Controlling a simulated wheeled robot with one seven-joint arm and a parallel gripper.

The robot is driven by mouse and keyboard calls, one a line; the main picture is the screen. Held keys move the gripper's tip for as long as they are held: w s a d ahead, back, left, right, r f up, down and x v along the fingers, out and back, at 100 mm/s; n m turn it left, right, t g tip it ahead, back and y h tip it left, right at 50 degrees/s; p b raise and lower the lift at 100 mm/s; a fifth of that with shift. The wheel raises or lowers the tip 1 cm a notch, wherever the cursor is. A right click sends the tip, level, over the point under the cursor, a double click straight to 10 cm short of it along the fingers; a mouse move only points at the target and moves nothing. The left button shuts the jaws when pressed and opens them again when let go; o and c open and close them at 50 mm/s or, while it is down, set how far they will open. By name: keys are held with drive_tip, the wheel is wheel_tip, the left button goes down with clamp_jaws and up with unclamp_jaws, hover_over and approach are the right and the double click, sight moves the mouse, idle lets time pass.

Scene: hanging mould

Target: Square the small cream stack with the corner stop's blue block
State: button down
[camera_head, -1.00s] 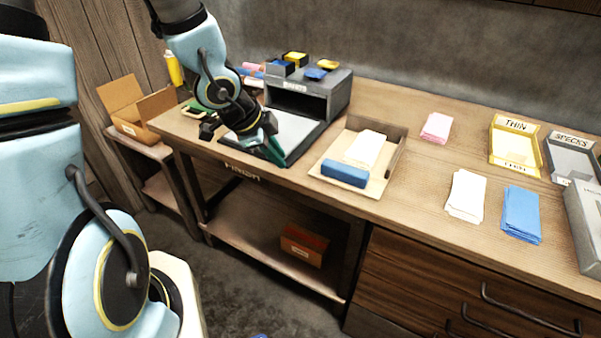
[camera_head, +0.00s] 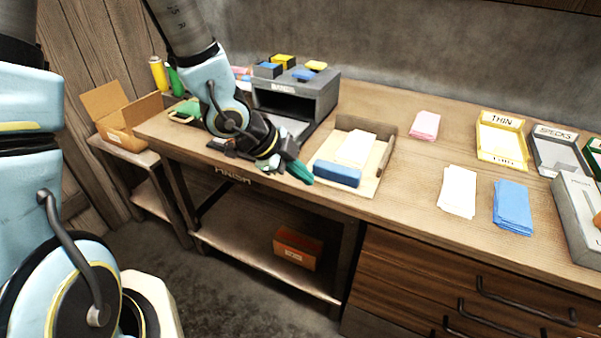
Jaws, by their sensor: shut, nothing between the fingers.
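The small cream stack (camera_head: 356,147) lies inside the corner stop (camera_head: 371,125), a tan tray with raised walls at the back and right. The blue block (camera_head: 337,174) lies along the tray's front, in front of the stack. The two look close together; I cannot tell whether they touch. My gripper (camera_head: 304,174), with green fingertips, is shut and empty. It is just left of the blue block's left end, low near the bench's front edge. Whether it touches the block is unclear.
A grey machine (camera_head: 300,95) with coloured blocks on top stands behind my gripper. Pink cards (camera_head: 425,125), a larger cream stack (camera_head: 458,192) and blue cards (camera_head: 513,206) lie to the right. Yellow THIN (camera_head: 502,140) and grey SPECKS (camera_head: 559,151) trays stand farther right. Bare bench lies between.

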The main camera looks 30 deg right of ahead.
sight(336, 173)
drive_tip(key=x, duration=0.5)
drive_tip(key=shift+s+d+f, duration=0.1)
drive_tip(key=shift+d+f, duration=0.1)
drive_tip(key=shift+f, duration=0.15)
drive_tip(key=w+d, duration=0.1)
drive_tip(key=d+p, duration=0.1)
drive_tip(key=shift+w+d+r, duration=0.1)
drive_tip(key=shift+w+d, duration=0.25)
drive_tip(key=shift+w, duration=0.05)
drive_tip(key=shift+w+d, duration=0.25)
drive_tip(key=shift+d, duration=0.15)
drive_tip(key=w+d+p, duration=0.2)
drive_tip(key=d, duration=0.1)
drive_tip(key=w+d, duration=0.1)
drive_tip(key=d, duration=0.1)
drive_tip(key=shift+w+d+p, duration=0.25)
drive_tip(key=shift+p, duration=0.15)
drive_tip(key=shift+r, duration=0.1)
